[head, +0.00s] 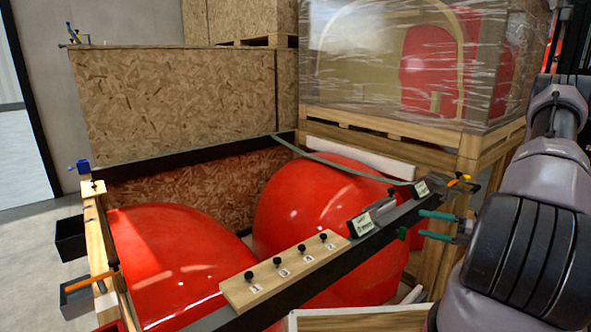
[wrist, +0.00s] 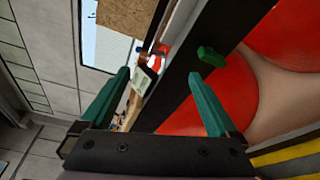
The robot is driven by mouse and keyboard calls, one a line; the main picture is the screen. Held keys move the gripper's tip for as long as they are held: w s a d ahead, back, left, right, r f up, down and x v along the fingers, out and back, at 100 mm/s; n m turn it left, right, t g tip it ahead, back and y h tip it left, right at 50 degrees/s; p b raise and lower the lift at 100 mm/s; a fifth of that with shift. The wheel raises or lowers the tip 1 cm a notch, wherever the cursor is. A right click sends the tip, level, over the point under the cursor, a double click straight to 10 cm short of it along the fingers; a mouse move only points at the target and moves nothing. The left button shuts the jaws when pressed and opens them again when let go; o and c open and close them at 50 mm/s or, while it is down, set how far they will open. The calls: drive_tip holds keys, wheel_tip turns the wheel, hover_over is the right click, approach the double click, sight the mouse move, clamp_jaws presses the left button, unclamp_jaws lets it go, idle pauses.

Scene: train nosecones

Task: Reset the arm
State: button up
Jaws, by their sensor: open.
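My arm comes in from the right in the head view, with my gripper (head: 432,226) in front of the dark rail (head: 355,245). Its two green fingers are apart with nothing between them. In the wrist view my gripper (wrist: 160,72) is open, and the rail (wrist: 184,72) runs diagonally behind the fingers. A small green piece (wrist: 211,56) sits on the rail close to the right fingertip, apart from it as far as I can tell. The same piece shows small in the head view (head: 403,233).
Red nosecones (head: 170,262) lie in the wooden crate behind the rail. A board with several numbered black knobs (head: 283,271) sits on the rail, with white labels (head: 362,224) beyond it. A wrapped pallet load (head: 400,60) stands behind. Grey bins (head: 77,297) hang at left.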

drive_tip(key=s+a+r+n+g+h, duration=0.2)
drive_tip(key=a+r+n+g, duration=0.4)
drive_tip(key=r+n, duration=0.4)
drive_tip(key=s+a+r+n+g+h, duration=0.1)
drive_tip(key=s+a+r+n+g, duration=0.2)
drive_tip(key=a+r+n, duration=0.7)
drive_tip(key=s+a+r+n+t+h, duration=0.2)
drive_tip(key=s+r+n+t+h, duration=0.4)
drive_tip(key=s+r+n, duration=0.9)
wheel_tip(320, 180, up, 4)
drive_tip(key=h, duration=0.2)
drive_tip(key=shift+s+a+n+h, duration=0.25)
drive_tip(key=shift+n+h, duration=0.05)
